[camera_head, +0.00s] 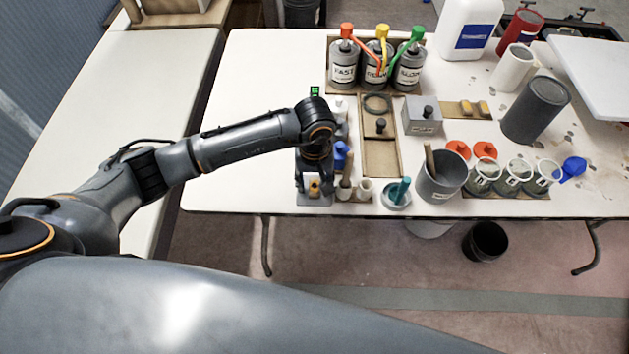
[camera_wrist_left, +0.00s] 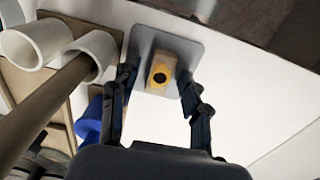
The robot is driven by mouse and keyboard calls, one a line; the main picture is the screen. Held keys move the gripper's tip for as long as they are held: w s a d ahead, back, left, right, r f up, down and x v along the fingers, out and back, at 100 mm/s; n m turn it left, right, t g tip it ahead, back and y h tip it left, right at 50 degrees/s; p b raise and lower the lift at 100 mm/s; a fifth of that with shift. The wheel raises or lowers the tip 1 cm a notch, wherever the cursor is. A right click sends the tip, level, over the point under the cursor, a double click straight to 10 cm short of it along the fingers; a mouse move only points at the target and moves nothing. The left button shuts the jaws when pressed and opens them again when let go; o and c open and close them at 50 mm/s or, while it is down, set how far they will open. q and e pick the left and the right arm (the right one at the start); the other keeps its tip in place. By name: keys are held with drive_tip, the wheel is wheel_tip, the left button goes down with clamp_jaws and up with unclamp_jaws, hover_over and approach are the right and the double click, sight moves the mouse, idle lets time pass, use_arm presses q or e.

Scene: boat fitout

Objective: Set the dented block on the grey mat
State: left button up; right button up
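The dented block (camera_wrist_left: 161,68) is pale wood with a yellow ring around a dark round dent. It lies on the grey mat (camera_wrist_left: 190,52), roughly in its middle, in the left wrist view. In the head view the block (camera_head: 314,189) and the mat (camera_head: 318,202) show at the table's front edge, partly hidden by my left gripper (camera_head: 314,182). In the left wrist view my left gripper (camera_wrist_left: 158,84) is open, with one finger on each side of the block and a gap to it on both sides. My right gripper is in neither view.
Pale cups (camera_head: 364,189), a blue item (camera_head: 341,154) and a brown stick stand close to the right of the mat. A teal-handled dish (camera_head: 397,194) and a grey pot (camera_head: 441,180) stand farther right. The table left of my gripper is clear.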

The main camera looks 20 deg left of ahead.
sight(314, 187)
use_arm(q)
drive_tip(key=shift+r, duration=0.5)
wheel_tip(314, 187, up, 11)
drive_tip(key=b, duration=0.1)
drive_tip(key=shift+r+b, duration=0.15)
drive_tip(key=shift+b, duration=0.25)
drive_tip(key=shift+s, duration=0.1)
